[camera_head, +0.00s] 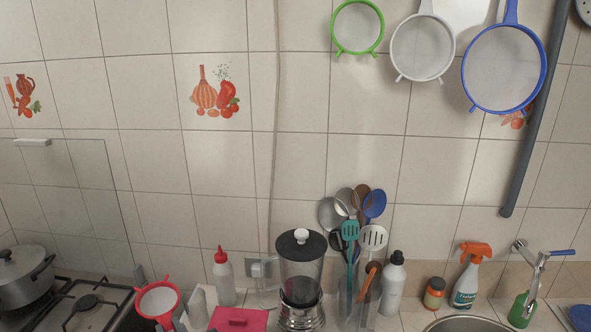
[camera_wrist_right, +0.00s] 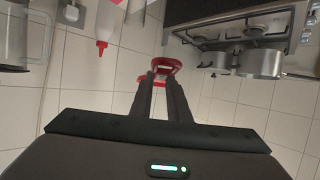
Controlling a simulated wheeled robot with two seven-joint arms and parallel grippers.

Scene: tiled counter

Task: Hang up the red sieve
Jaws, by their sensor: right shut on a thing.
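The red sieve (camera_head: 158,301) is at the bottom left in the head view, its round mesh in a red rim with small lugs. Its handle runs out of the bottom of that view. In the right wrist view my right gripper (camera_wrist_right: 159,78) is shut on the sieve, and red parts of the sieve (camera_wrist_right: 165,65) show at and beyond the fingertips. The exact grip point is hard to make out. Green (camera_head: 358,27), white (camera_head: 422,48) and blue (camera_head: 503,70) sieves hang on the tiled wall at the upper right. My left gripper is not in view.
A hob (camera_head: 85,305) with a pot (camera_head: 24,278) is at left. A squeeze bottle (camera_head: 224,278), blender (camera_head: 300,275), utensil holder (camera_head: 350,300), white bottle (camera_head: 391,285) and spray bottle (camera_head: 467,278) line the counter. A dark pipe (camera_head: 535,120) crosses the wall at right. The middle wall is clear.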

